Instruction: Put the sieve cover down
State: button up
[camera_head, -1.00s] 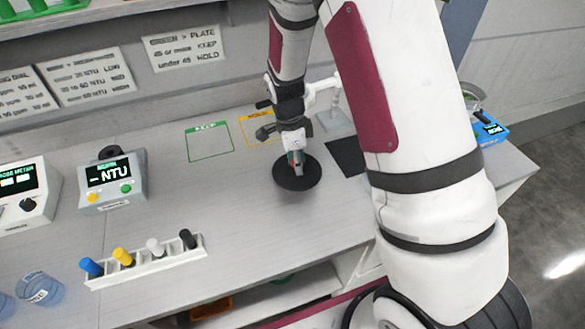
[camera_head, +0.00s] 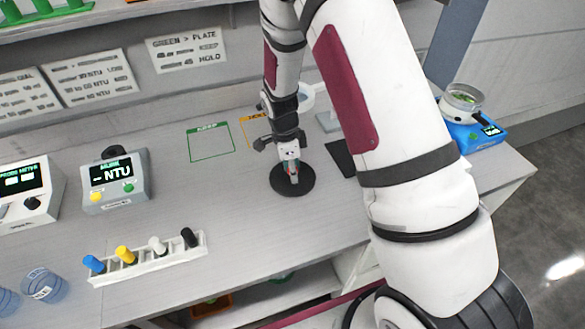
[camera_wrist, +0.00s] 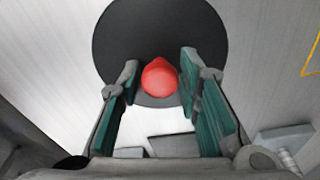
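The sieve cover is a dark round disc (camera_head: 307,183) with a red knob; in the head view it appears to lie flat on the grey counter. My gripper (camera_head: 292,172) points down over the cover. In the wrist view my gripper (camera_wrist: 159,82) has its teal-padded fingers on either side of the knob, with a narrow gap on the left and hardly any on the right. The sieve appears as a clear bowl with greens (camera_head: 463,98) at the right.
The bowl stands on a blue scale (camera_head: 474,138). A green outlined square (camera_head: 211,142) and a partly hidden yellow one (camera_head: 247,131) lie behind the cover. A black mat (camera_head: 341,158) is to its right. A vial rack (camera_head: 150,262) and NTU meter (camera_head: 113,183) stand left.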

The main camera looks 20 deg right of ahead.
jog(key=shift+o, duration=0.2)
jog(key=s+a+r+n+t+y+b, duration=0.1)
jog(key=s+r+n, duration=0.15)
jog(key=r, duration=0.85)
jog(key=s+r+n+b, duration=0.1)
jog(key=s+r+n, duration=0.15)
jog(key=r, duration=0.85)
jog(key=s+r+n+t, duration=0.2)
jog(key=s+r+n, duration=0.4)
jog(key=s, duration=0.3)
jog(key=s+r+n+t, duration=0.2)
jog(key=s+r+n, duration=0.4)
jog(key=s+n, duration=0.3)
jog(key=shift+d+r+t, duration=0.15)
jog(key=shift+d+t, duration=0.05)
jog(key=shift+t, duration=0.2)
